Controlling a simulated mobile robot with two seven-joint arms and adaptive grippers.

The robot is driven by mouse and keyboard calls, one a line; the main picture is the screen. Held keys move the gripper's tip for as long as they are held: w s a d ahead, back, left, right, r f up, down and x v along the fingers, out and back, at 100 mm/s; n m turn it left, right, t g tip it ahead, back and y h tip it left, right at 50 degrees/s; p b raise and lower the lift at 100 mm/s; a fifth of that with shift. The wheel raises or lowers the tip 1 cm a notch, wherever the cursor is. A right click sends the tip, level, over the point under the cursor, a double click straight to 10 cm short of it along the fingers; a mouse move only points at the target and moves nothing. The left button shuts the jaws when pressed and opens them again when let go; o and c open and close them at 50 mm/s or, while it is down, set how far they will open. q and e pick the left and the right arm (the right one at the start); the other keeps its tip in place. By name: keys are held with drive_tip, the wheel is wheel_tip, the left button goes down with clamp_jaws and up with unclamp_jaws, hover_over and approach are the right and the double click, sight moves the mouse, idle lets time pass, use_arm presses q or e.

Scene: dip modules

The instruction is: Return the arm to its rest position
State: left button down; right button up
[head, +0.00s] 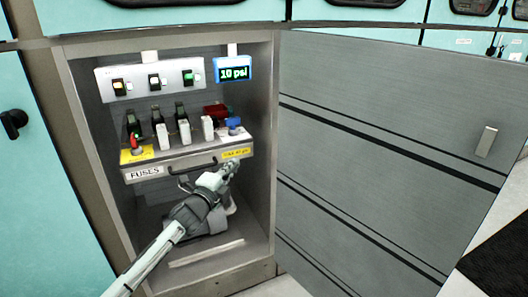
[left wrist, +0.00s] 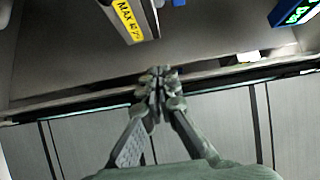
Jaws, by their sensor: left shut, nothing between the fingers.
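My left arm reaches in from the lower left of the head view into an open cabinet (head: 262,150). Its gripper (head: 231,168) is in front of the fuse drawer's right end, just below the yellow label (head: 237,153). In the left wrist view the gripper's fingers (left wrist: 158,82) are together with nothing between them. The fuse drawer (head: 158,168) has a dark handle and a "FUSES" label, and its yellow label also shows in the left wrist view (left wrist: 130,20). I cannot tell whether the gripper touches the drawer. My right gripper is not in view.
A panel of lit switches (head: 153,81) and a blue "10 psi" display (head: 232,69) are above the drawer. Several fuses, a red switch (head: 134,143) and a blue knob (head: 233,122) stand on the shelf. The grey cabinet door (head: 370,150) is open on the right.

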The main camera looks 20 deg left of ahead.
use_arm(q)
drive_tip(key=s+d+f+n+g+y+p, duration=0.1)
drive_tip(key=s+d+f+n+g, duration=0.1)
drive_tip(key=s+f+n+g, duration=0.45)
drive_tip(key=s+d+f+n+g+y, duration=0.1)
drive_tip(key=s+d+f+n, duration=0.2)
drive_tip(key=s+f, duration=0.8)
drive_tip(key=s+d+f+n+g+h, duration=0.1)
drive_tip(key=s+d+f+n+g, duration=0.2)
drive_tip(key=s, duration=0.6)
drive_tip(key=s+d+f+n+g+p, duration=0.1)
drive_tip(key=s+d+f+n+g, duration=0.2)
drive_tip(key=s, duration=0.6)
wheel_tip(320, 180, down, 2)
drive_tip(key=shift+s+d+f+g+h, duration=0.2)
drive_tip(key=shift+s+d+g+h, duration=0.2)
drive_tip(key=shift+d+g, duration=0.3)
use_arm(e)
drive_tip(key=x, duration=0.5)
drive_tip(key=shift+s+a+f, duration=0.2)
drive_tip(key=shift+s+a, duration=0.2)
